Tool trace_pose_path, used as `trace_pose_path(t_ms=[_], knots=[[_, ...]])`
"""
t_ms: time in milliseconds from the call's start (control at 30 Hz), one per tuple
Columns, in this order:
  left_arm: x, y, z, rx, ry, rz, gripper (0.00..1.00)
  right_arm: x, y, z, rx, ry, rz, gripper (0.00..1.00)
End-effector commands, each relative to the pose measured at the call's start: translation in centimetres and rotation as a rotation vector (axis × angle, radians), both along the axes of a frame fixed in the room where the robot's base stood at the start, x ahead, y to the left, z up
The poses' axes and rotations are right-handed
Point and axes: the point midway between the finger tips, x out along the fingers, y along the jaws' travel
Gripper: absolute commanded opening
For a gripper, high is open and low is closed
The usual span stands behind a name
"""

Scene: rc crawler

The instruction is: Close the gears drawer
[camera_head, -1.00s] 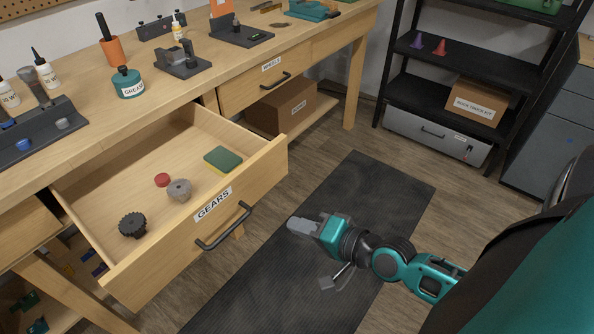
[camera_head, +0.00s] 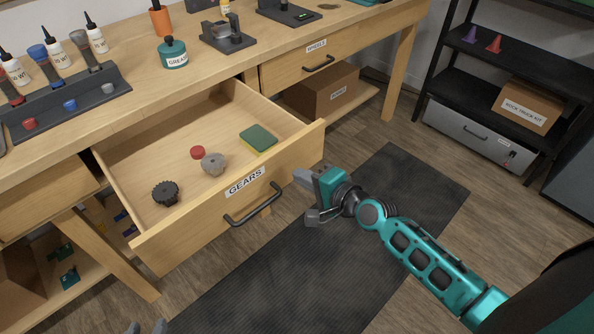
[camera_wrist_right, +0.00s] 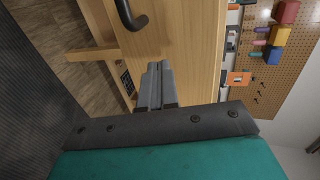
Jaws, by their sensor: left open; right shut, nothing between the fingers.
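The gears drawer (camera_head: 165,248) is pulled out from under the bench, with a "GEARS" label and a dark bar handle (camera_head: 254,205) on its front. Inside lie a dark gear (camera_head: 166,193), a grey gear (camera_head: 213,163), a red round piece (camera_head: 197,152) and a green-yellow sponge (camera_head: 258,139). My right gripper (camera_head: 303,177) is shut and empty, close to the right part of the drawer front. In the right wrist view its fingers (camera_wrist_right: 157,86) point at the wooden front, beside the handle (camera_wrist_right: 131,14); contact is unclear. Only the open left gripper's tips (camera_head: 147,327) show at the bottom edge.
The workbench (camera_head: 130,110) carries bottles, a grease pot (camera_head: 173,55) and tool holders. The wheels drawer (camera_head: 300,70) beside it looks shut, with a cardboard box (camera_head: 322,92) below. A dark mat (camera_head: 300,265) covers the floor in front. A black shelf (camera_head: 470,85) stands right.

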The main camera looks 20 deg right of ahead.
Motion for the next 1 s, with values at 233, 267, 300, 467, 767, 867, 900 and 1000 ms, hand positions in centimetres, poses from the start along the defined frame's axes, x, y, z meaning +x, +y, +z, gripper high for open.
trace_pose_path(t_ms=[233, 267, 300, 467, 767, 867, 900, 1000], knots=[[0.2, 0.0, 0.2, 0.001, -0.003, 0.000, 0.43, 2.1, 0.8, 0.1, 0.001, 0.000, 0.000, 0.00], [0.2, 0.0, 0.2, 0.001, -0.004, 0.000, 0.43, 2.2, 0.8, 0.1, 0.001, 0.000, 0.000, 0.00], [0.3, 0.0, 0.2, 0.000, -0.005, 0.000, 0.43, 2.3, 0.8, 0.1, 0.000, 0.000, 0.000, 0.00], [0.5, 0.0, 0.4, 0.000, -0.011, 0.000, 0.43, 2.3, 0.9, 0.0, 0.000, 0.000, 0.000, 0.00], [0.6, 0.0, 0.4, -0.001, -0.013, -0.001, 0.43, 2.6, 1.0, 0.0, 0.000, 0.000, 0.000, 0.00], [0.5, 0.0, 0.3, -0.001, -0.013, -0.001, 0.43, 3.5, 1.3, 0.1, 0.000, -0.001, 0.000, 0.00], [0.5, 0.0, 0.2, 0.000, -0.012, -0.001, 0.43, 3.9, 1.4, 0.1, 0.002, -0.002, 0.000, 0.00], [0.4, 0.0, 0.0, -0.001, -0.010, -0.001, 0.43, 5.5, 2.0, 0.1, 0.002, -0.003, 0.000, 0.00]])
